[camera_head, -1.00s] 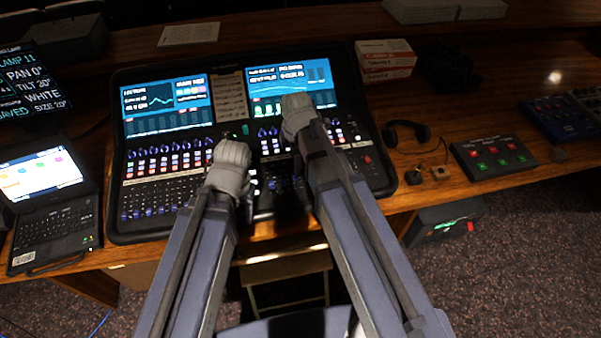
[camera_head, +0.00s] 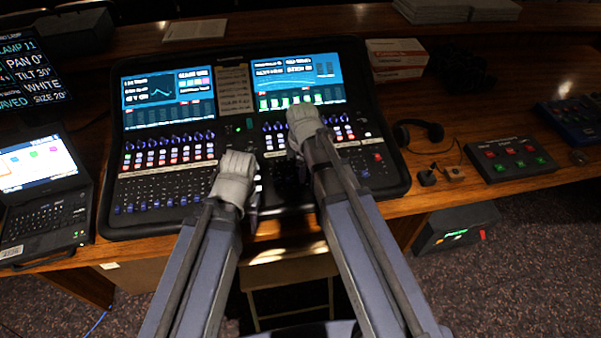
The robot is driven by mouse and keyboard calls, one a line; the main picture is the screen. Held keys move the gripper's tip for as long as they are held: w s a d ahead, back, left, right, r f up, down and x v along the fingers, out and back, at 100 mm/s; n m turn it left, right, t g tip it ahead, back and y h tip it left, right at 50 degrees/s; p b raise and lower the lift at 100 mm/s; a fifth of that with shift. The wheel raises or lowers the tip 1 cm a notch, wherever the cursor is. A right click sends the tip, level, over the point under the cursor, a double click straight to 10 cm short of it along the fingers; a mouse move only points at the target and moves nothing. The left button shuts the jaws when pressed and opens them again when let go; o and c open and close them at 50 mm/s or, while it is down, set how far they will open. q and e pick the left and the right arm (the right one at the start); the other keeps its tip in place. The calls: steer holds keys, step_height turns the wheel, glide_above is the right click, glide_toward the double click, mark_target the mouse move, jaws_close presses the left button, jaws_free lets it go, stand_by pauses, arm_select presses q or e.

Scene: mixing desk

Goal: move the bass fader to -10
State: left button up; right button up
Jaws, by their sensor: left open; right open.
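The mixing console (camera_head: 240,137) stands on the wooden desk, with two lit screens, rows of knobs and buttons, and a fader bank (camera_head: 150,195) along its lower left. My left gripper (camera_head: 236,178) is over the lower middle of the console, at the right end of the left fader bank. My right gripper (camera_head: 303,122) is over the right section, just below the right screen (camera_head: 298,80). Both grippers are open, and neither visibly holds anything. My arms and grippers hide part of the middle and right faders. I cannot tell which fader is the bass fader.
A laptop (camera_head: 45,195) stands left of the console. Headphones (camera_head: 418,132), a small button box (camera_head: 511,158) and boxes (camera_head: 396,58) stand to the right. A blue device (camera_head: 570,120) lies at the far right. The wooden desk's front edge runs below the console.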

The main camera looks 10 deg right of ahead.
jaws_close()
stand_by(0.5)
stand_by(0.9)
